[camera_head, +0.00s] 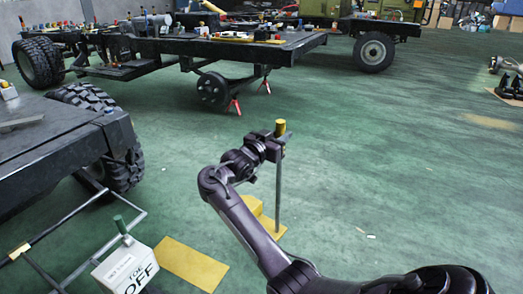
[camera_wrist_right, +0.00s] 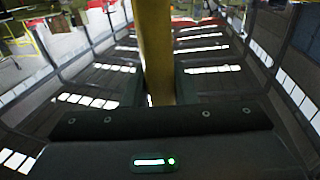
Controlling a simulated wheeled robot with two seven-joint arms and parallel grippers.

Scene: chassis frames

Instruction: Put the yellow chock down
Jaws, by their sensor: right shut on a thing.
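The yellow chock (camera_head: 252,206) is at the foot of a thin upright grey rod (camera_head: 278,190) with a yellow grip (camera_head: 280,127) on top. My right gripper (camera_head: 279,142) is shut on the rod's upper end, just below the top of the grip. In the right wrist view the yellow grip (camera_wrist_right: 155,50) stands between the two dark fingers. My forearm hides part of the chock, and I cannot tell whether it touches the green floor. My left gripper is not in view.
A dark chassis with a tyre (camera_head: 122,168) stands at left. More chassis frames (camera_head: 220,48) stand behind.

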